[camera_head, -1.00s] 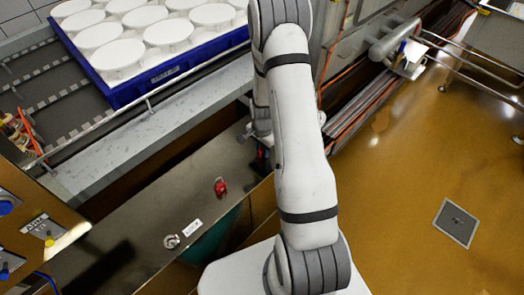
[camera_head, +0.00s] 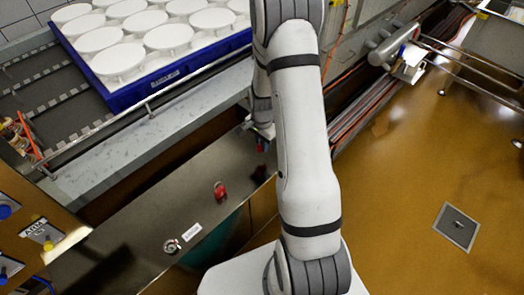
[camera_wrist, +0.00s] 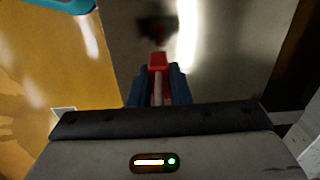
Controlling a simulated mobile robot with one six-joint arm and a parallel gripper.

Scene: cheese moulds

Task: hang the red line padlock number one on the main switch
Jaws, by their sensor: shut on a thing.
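My gripper (camera_wrist: 158,88) is shut on a red padlock (camera_wrist: 158,62), whose red end shows between the blue fingers in the wrist view. In the head view the gripper (camera_head: 262,143) is small and mostly hidden behind my arm, above the far part of a dark metal cabinet. A red fitting (camera_head: 220,190) stands on that cabinet, apart from the gripper. A round metal fitting (camera_head: 172,246) and a white label (camera_head: 192,232) are nearer. I cannot tell for sure which fitting is the main switch. The padlock's number cannot be read.
A blue crate (camera_head: 165,75) of white round moulds stands on the conveyor (camera_head: 45,100) at upper left. A control panel (camera_head: 30,235) with knobs is at lower left. Pipes and rails (camera_head: 440,55) are at upper right. The brown floor (camera_head: 400,170) on the right is mostly clear.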

